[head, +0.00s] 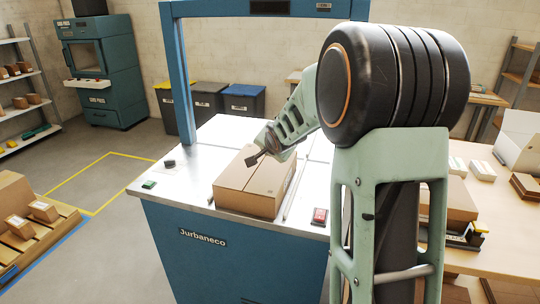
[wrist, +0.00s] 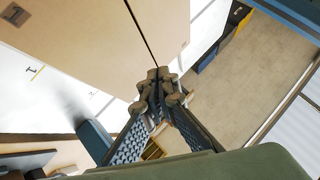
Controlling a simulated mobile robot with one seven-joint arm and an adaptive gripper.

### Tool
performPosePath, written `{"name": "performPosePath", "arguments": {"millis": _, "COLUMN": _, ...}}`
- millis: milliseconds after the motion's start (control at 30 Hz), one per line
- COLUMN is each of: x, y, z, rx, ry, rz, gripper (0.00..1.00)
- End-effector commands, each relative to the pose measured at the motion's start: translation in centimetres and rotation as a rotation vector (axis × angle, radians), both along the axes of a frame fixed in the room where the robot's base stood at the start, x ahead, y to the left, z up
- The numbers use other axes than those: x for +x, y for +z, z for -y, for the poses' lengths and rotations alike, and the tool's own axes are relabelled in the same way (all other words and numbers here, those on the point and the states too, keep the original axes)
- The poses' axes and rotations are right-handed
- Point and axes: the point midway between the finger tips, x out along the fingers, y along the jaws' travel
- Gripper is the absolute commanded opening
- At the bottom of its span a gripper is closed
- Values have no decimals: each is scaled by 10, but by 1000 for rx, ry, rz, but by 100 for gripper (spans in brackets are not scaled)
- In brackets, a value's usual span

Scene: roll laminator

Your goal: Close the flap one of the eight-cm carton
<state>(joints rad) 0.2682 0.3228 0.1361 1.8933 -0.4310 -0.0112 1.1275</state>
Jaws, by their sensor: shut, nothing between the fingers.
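A brown carton (head: 245,202) sits on the white top of the blue machine. In the wrist view the carton top (wrist: 85,38) fills the upper left, with a dark seam running between its top panels toward my fingertips. The top panels look about flat in both views. I cannot tell which panel is flap one. My gripper (head: 256,158) is at the far edge of the carton top, its fingers together with nothing between them. In the wrist view my fingertips (wrist: 160,92) overlap the end of the seam; whether they touch the cardboard is unclear.
The blue machine frame (head: 178,80) rises behind the carton. A green button (head: 149,184) and a red switch (head: 319,216) sit on the machine top. A wooden table (head: 440,245) with boxes stands at right. The white top (head: 215,140) is clear behind the carton.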

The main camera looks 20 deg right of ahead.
Motion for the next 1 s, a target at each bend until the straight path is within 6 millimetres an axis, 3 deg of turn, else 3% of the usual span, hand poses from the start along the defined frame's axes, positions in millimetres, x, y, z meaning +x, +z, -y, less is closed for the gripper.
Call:
{"name": "performPosePath", "arguments": {"millis": 667, "x": 12, "y": -30, "z": -16, "rx": -283, "ry": 1, "rz": -193, "gripper": 0}}
{"name": "performPosePath", "arguments": {"millis": 1000, "x": 14, "y": -37, "z": -19, "rx": -282, "ry": -1, "rz": -194, "gripper": 0}}
